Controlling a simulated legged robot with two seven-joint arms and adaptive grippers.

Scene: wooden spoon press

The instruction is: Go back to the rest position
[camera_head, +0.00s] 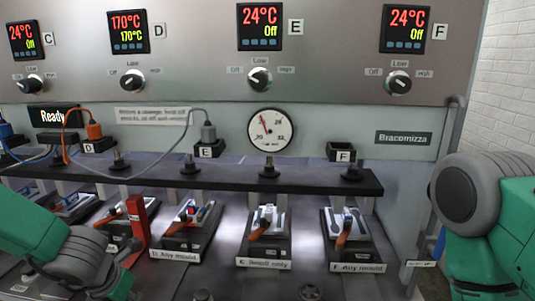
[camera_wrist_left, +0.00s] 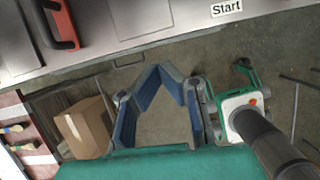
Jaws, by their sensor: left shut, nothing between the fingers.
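My left gripper (camera_wrist_left: 160,70) shows in the left wrist view. Its blue-padded fingers come together at the tips with nothing between them, over the grey floor and below the edge of the metal bench. In the head view, a green and grey part of my left arm is at the lower left and a similar part of my right arm is at the right edge. Neither gripper shows in the head view.
The press machine (camera_head: 320,110) fills the head view, with several moulds such as the E mould (camera_head: 266,225) below a black bar (camera_head: 225,180). A red bracket (camera_head: 137,230) stands near my left arm. A cardboard box (camera_wrist_left: 85,128) sits on the floor.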

